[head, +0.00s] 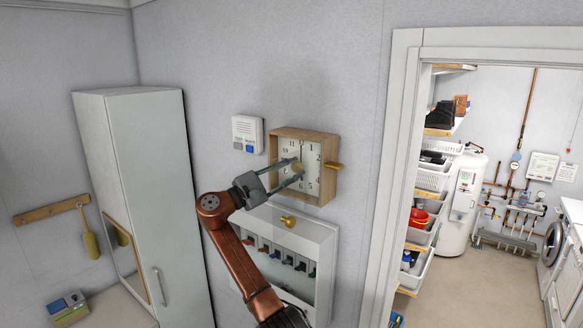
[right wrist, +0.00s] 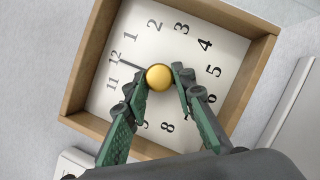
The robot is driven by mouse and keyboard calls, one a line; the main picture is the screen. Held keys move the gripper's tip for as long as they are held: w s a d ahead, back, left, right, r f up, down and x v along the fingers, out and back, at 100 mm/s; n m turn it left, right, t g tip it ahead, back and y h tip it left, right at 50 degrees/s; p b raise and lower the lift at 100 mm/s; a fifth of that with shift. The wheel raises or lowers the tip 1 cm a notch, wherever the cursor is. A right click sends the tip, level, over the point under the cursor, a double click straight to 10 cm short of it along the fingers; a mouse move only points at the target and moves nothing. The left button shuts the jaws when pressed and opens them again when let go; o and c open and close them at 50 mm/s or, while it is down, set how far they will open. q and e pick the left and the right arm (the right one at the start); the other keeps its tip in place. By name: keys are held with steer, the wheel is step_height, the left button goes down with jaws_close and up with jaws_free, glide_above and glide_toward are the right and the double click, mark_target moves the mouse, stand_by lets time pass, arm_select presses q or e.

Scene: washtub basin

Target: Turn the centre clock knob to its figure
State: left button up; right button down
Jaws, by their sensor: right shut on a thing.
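The square wooden-framed clock (head: 322,144) hangs on the grey wall, with a white face and black numbers. It fills much of the right wrist view (right wrist: 225,40). Its round brass centre knob (right wrist: 158,77) sits between the fingers of my right gripper (right wrist: 160,84), which is shut on it. A thin dark hand runs from the knob toward about the 12. In the head view my right gripper (head: 291,174) reaches up to the clock face from the lower left and partly hides the lower numbers. My left gripper is not in view.
A brass side knob (head: 333,166) sticks out at the clock's right. A small white wall unit (head: 248,134) is at the left. A tall grey locker (head: 150,190) stands further left; a doorway opens right.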

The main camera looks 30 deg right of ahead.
steer(key=shift+r+m, duration=0.1)
steer(key=shift+m, duration=0.6)
steer(key=shift+p, duration=0.3)
steer(key=c, duration=1.6)
jaws_free()
steer(key=v, duration=1.2)
steer(key=shift+w+a+r, duration=0.1)
steer(key=shift+r, duration=0.05)
